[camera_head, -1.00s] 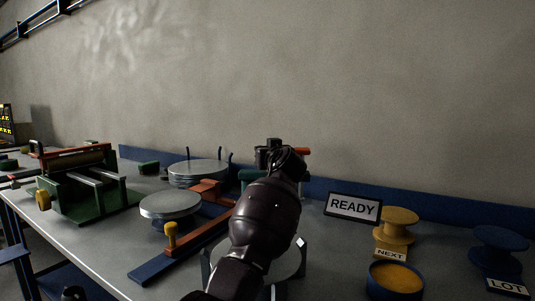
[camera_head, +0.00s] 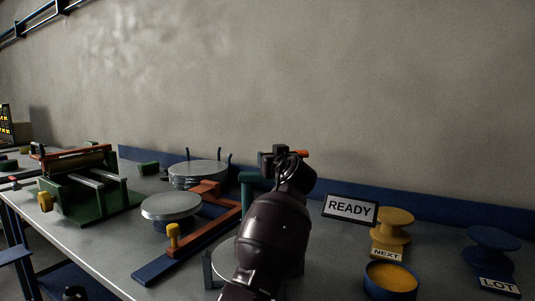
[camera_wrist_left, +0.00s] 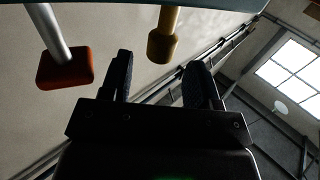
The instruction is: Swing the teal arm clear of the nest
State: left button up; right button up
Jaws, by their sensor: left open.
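The teal arm (camera_head: 249,183) shows in the head view as a short teal piece left of my left wrist; the rest is hidden behind my arm. In the left wrist view its pale teal edge (camera_wrist_left: 215,4) crosses the top. A yellow knob (camera_wrist_left: 163,38) hangs from it, just beyond and between my fingertips. My left gripper (camera_wrist_left: 160,72) is open, one finger to each side below the knob. A red-orange block (camera_wrist_left: 65,68) on a grey rod is left of the fingers. A grey round piece with uprights (camera_head: 225,258), perhaps the nest, is partly hidden by my arm.
A grey disc on a stand (camera_head: 171,206) and a blue and red rail (camera_head: 195,247) lie left of my arm. A green roller press (camera_head: 85,195) is far left. A READY sign (camera_head: 350,208), yellow spool (camera_head: 392,224), blue spool (camera_head: 493,245) and blue-rimmed bowl (camera_head: 391,280) stand right.

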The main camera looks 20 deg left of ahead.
pick_arm(q)
jog(key=shift+p+v, duration=0.3)
jog(key=shift+v, duration=2.25)
